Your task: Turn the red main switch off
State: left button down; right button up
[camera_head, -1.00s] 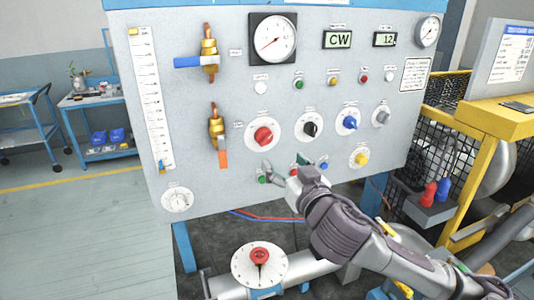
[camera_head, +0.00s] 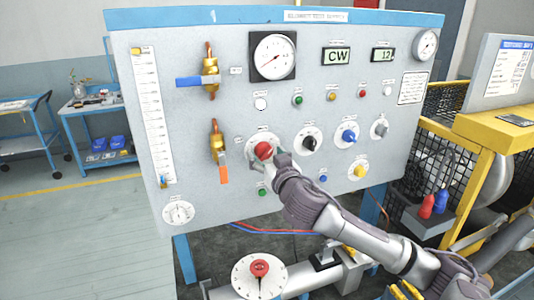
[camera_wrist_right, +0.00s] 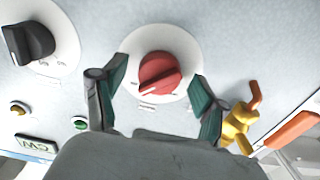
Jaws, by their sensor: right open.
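The red main switch (camera_head: 264,150) is a red rotary knob on a round white plate, on the left half of the grey panel. It also shows in the right wrist view (camera_wrist_right: 159,73), upper middle. My right gripper (camera_head: 268,158) is at the knob. In the right wrist view its two fingers (camera_wrist_right: 155,100) are apart, one on each side of the knob, with gaps between them and it. Whether the fingertips touch the plate cannot be told. My left gripper is not in view.
A black knob (camera_head: 310,139) and a blue knob (camera_head: 348,136) sit right of the red one. A brass valve with an orange handle (camera_head: 223,173) is close on its left.

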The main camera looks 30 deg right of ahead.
jog(key=shift+c, duration=1.3)
jog(key=c, duration=0.9)
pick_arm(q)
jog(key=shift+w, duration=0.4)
